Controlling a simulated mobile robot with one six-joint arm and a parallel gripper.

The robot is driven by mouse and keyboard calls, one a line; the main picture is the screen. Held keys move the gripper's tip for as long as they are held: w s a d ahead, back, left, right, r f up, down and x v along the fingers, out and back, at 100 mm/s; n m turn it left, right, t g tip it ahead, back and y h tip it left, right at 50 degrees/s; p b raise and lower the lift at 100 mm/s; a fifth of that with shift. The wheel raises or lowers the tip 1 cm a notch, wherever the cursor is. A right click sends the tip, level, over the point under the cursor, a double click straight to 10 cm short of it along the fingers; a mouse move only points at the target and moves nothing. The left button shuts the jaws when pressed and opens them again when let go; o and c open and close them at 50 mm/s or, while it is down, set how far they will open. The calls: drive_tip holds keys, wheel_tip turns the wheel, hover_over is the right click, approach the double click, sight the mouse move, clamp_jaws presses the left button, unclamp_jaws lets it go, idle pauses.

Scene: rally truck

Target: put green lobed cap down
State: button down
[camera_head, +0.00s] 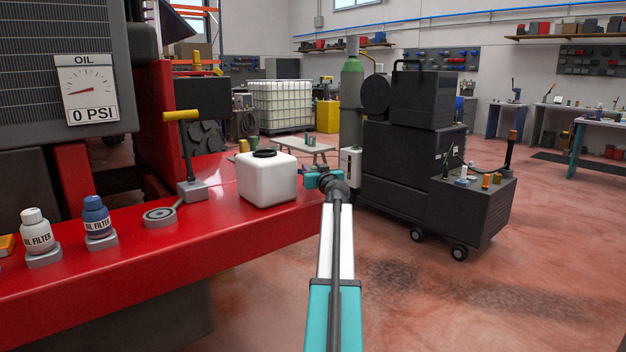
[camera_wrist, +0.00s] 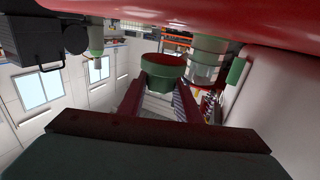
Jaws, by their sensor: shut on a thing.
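The green lobed cap (camera_wrist: 163,70) shows in the wrist view as a dark green round piece with a reddish top face, between the two dark red fingers of my gripper (camera_wrist: 160,95). My gripper is shut on it. In the head view my gripper (camera_head: 313,180) is at the end of my arm, just right of a white canister (camera_head: 266,182) with a black lid, near the end of the red bumper (camera_head: 180,245). The canister's pale wall (camera_wrist: 278,95) seems to fill the right of the wrist view.
A black wheeled cart (camera_head: 415,160) stands right of my gripper. Open floor lies at front right.

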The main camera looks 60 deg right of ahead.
drive_tip(key=shift+f+b, duration=0.5)
drive_tip(key=shift+f, duration=1.25)
drive_tip(key=shift+f, duration=0.1)
drive_tip(key=c, duration=1.3)
unclamp_jaws()
drive_tip(key=shift+r, duration=0.2)
drive_tip(key=shift+p+v, duration=0.3)
drive_tip(key=shift+v, duration=5.7)
drive_tip(key=shift+s+f, duration=0.1)
